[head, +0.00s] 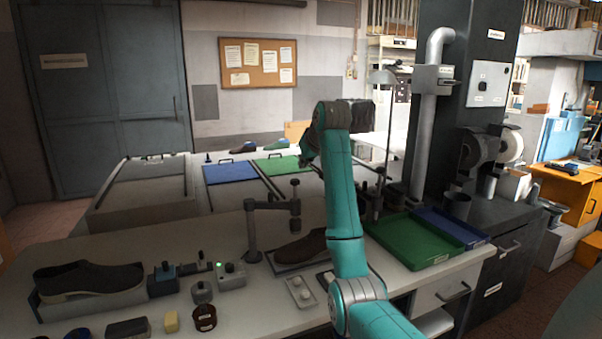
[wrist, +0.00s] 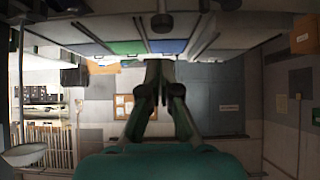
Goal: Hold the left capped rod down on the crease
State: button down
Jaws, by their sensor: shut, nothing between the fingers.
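The left capped rod (head: 295,207) stands upright, dark with a small cap on top, at the end of a grey bracket arm on a post (head: 252,232). Below it a brown shoe (head: 302,246) rests on a flat plate; the crease is too small to make out. My gripper (head: 306,158) is raised above and slightly right of the rod's cap, apart from it. In the wrist view my gripper (wrist: 160,72) shows its fingers together and empty. A dark knobbed piece (wrist: 161,22) near the top of that upside-down view may be the rod; I cannot tell.
A dark shoe (head: 88,280) on a stand and a small box with a green light (head: 231,274) are at left. A green tray (head: 415,241) and a blue tray (head: 452,228) lie right of my arm. A slim lamp (head: 386,80) stands behind.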

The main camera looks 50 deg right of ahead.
jog(key=shift+v, duration=1.5)
jog(key=shift+w+r, duration=0.1)
